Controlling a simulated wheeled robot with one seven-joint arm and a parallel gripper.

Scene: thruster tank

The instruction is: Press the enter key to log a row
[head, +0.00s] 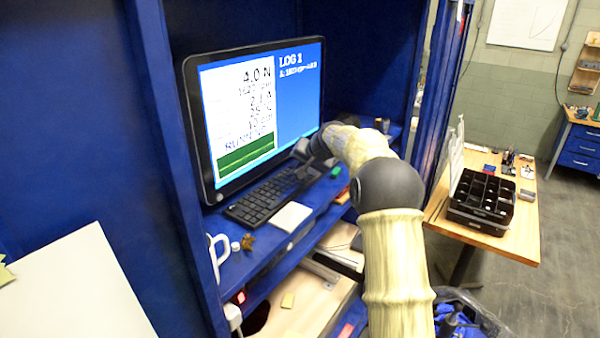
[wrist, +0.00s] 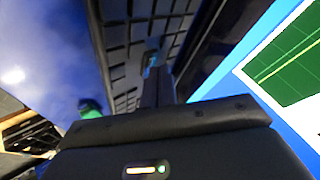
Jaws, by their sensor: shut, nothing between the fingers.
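A black keyboard (head: 265,196) lies on the blue shelf in front of a monitor (head: 255,115). The monitor shows readings on a white panel, a green graph and "LOG 1" with a line of text under it. My gripper (head: 305,160) is at the right end of the keyboard, in front of the screen's lower right. In the wrist view the shut fingers (wrist: 156,75) point down at the keyboard (wrist: 125,45), over or on its keys. I cannot tell whether they touch a key. The enter key cannot be singled out; my gripper hides part of that end.
A white pad (head: 291,217) lies in front of the keyboard. A green object (head: 335,171) lies right of it on the shelf (head: 240,262). The cabinet's blue side panel (head: 175,150) stands at left. A wooden table (head: 520,235) with a black organizer (head: 482,200) is at right.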

